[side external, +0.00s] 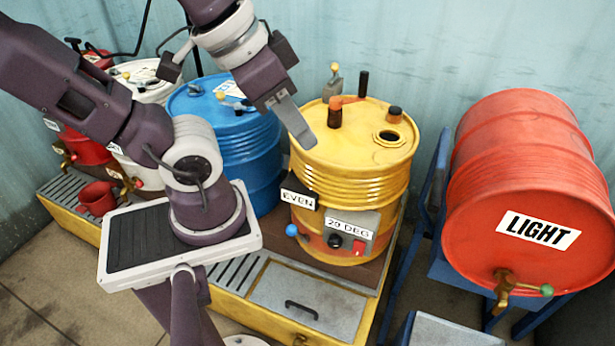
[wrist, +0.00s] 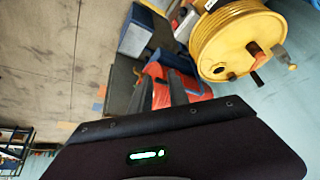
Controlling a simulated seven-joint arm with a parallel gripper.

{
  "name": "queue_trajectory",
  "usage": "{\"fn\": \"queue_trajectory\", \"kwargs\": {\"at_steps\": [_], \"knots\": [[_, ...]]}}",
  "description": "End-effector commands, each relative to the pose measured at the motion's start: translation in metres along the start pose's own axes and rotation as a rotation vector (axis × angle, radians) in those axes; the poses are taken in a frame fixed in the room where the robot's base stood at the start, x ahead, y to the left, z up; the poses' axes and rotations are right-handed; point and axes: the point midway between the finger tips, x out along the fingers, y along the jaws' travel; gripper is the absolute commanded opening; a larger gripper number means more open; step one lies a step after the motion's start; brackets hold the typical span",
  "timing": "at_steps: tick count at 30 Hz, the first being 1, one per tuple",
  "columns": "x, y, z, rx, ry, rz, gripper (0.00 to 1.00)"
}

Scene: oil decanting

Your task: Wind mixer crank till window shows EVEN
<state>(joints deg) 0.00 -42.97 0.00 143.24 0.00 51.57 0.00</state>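The yellow drum (side external: 350,170) stands upright on a low platform and also shows at the upper right of the wrist view (wrist: 225,35). A small black window box (side external: 298,194) on its side reads EVEN. On its lid is an orange-red crank (side external: 349,99) with upright dark posts, also seen in the wrist view (wrist: 254,50). My gripper (side external: 306,138) hangs over the lid's left edge, left of the crank and apart from it. In the wrist view my gripper's two fingers (wrist: 161,92) are spread with nothing between them.
A control box (side external: 349,231) reading 29 DEG has a red switch. A red LIGHT drum (side external: 528,190) lies on a blue stand at right. A blue drum (side external: 240,140) and a white drum (side external: 147,85) stand at left. The lid has an open bunghole (side external: 389,136) and a brass fitting (side external: 334,83).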

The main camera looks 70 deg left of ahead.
Motion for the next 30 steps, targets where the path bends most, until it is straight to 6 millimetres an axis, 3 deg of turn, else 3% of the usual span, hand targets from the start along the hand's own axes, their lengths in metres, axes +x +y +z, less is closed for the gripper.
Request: {"fn": "queue_trajectory", "kwargs": {"at_steps": [2, 4, 5, 8, 9, 11, 12, 14, 15, 18, 21, 24, 27, 30], "knots": [[-0.001, 0.000, -0.003, -0.013, -0.003, 0.004, 0.39], [-0.003, -0.004, -0.020, -0.095, -0.024, 0.024, 0.45], [-0.005, -0.007, -0.033, -0.161, -0.040, 0.039, 0.45], [-0.001, -0.036, -0.097, -0.485, -0.112, 0.077, 0.45], [0.005, -0.057, -0.126, -0.638, -0.139, 0.078, 0.45], [0.020, -0.095, -0.164, -0.863, -0.169, 0.055, 0.45], [0.033, -0.125, -0.186, -1.007, -0.182, 0.024, 0.45], [0.056, -0.172, -0.213, -1.206, -0.187, -0.042, 0.45], [0.072, -0.205, -0.226, -1.325, -0.181, -0.101, 0.45], [0.115, -0.280, -0.248, -1.551, -0.143, -0.281, 0.45], [0.161, -0.334, -0.257, -1.659, -0.097, -0.479, 0.45], [0.207, -0.359, -0.257, -1.675, -0.071, -0.637, 0.45], [0.243, -0.367, -0.251, -1.657, -0.068, -0.734, 0.45], [0.260, -0.369, -0.247, -1.643, -0.071, -0.774, 0.45]]}}
